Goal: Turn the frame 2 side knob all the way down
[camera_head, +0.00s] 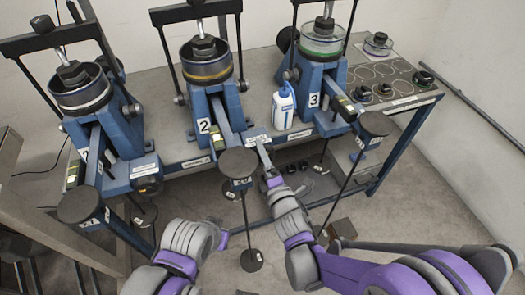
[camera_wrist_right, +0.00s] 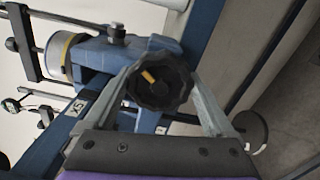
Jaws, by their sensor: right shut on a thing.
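Frame 2 (camera_head: 200,104) is a blue lever frame in the middle of the bench, with a "2" label and a ring-topped cup. My right gripper (camera_head: 262,152) reaches to the front right of its lever arm. In the right wrist view, my right gripper (camera_wrist_right: 162,88) is shut on a black lobed side knob (camera_wrist_right: 172,92), one finger on each side. An orange mark on the knob points to the upper left. In the head view I cannot make out this knob. My left arm shows at the bottom, but its gripper is not in view.
Frame 1 (camera_head: 112,118) stands at the left and frame 3 (camera_head: 312,88) at the right. A white-and-blue bottle (camera_head: 283,108) stands between frames 2 and 3. Small weights lie on the right tray.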

